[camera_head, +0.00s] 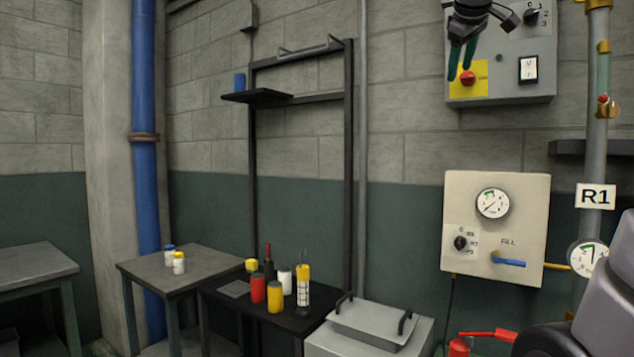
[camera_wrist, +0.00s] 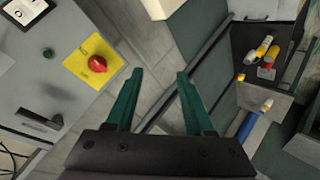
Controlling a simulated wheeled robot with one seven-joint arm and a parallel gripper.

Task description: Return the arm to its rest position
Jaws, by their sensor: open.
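My gripper (camera_head: 462,60) hangs at the top right of the head view, in front of the grey control box (camera_head: 540,85) on the wall. Its two green fingers point down and are apart, with nothing between them. In the wrist view my gripper (camera_wrist: 158,98) also shows open and empty. The red button (camera_head: 467,77) on its yellow plate lies close to the fingertips in the head view. In the wrist view the red button (camera_wrist: 97,64) is left of the fingers, apart from them.
A beige gauge panel (camera_head: 520,215) with a blue lever (camera_head: 508,261) is mounted below the control box. A pipe (camera_head: 598,150) runs at the right. A dark table (camera_head: 300,325) holds several bottles. A grey lidded case (camera_head: 370,325) stands beside it. The wall between shelf frame and panels is clear.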

